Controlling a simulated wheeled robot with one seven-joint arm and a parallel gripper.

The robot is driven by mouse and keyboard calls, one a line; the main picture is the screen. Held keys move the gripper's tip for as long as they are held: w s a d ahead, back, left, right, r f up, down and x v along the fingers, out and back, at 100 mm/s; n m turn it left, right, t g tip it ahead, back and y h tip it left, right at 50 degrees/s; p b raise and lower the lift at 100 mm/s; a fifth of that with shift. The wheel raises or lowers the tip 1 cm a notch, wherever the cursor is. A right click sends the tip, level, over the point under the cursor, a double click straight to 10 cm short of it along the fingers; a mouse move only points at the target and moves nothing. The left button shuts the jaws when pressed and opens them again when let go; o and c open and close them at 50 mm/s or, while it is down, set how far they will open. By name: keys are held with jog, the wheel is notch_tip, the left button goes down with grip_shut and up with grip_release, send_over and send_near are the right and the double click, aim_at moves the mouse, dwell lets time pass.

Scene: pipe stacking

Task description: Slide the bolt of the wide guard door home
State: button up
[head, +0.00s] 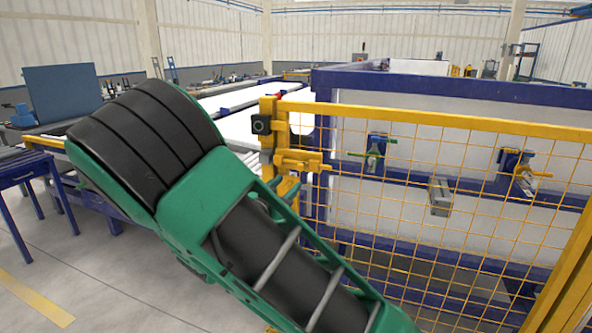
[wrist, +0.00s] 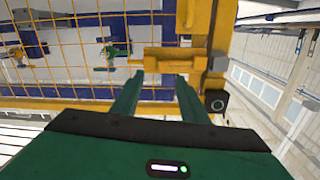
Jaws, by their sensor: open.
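The wide guard door (head: 430,215) is a yellow mesh panel in a yellow frame, standing at the right in the head view. Its yellow bolt (head: 300,160) lies level at the door's upper left corner, by the yellow post (head: 268,135). In the wrist view the bolt (wrist: 168,62) runs across just beyond my fingertips, with the yellow upright (wrist: 196,35) to its right. My gripper (wrist: 160,80) is open, one green finger towards each end of the bolt. Nothing shows between the fingers, and I cannot tell whether they touch the bolt. My arm hides most of the gripper in the head view.
Behind the mesh stand a blue-framed rack (head: 450,90) and clamp-like fixtures (head: 376,150). A black round-faced box (head: 261,124) is on the post; it also shows close to my right finger in the wrist view (wrist: 215,101). A blue table (head: 25,175) stands at the left, with open floor before it.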

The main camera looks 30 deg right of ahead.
aim_at(299, 169)
jog(key=x, duration=1)
jog(key=shift+w+r, duration=0.25)
jog(key=shift+w, duration=0.3)
grip_shut()
jog(key=shift+w+a, duration=0.95)
jog(key=shift+w, duration=0.25)
jog(key=shift+w+a, duration=0.95)
jog(key=shift+w, duration=0.2)
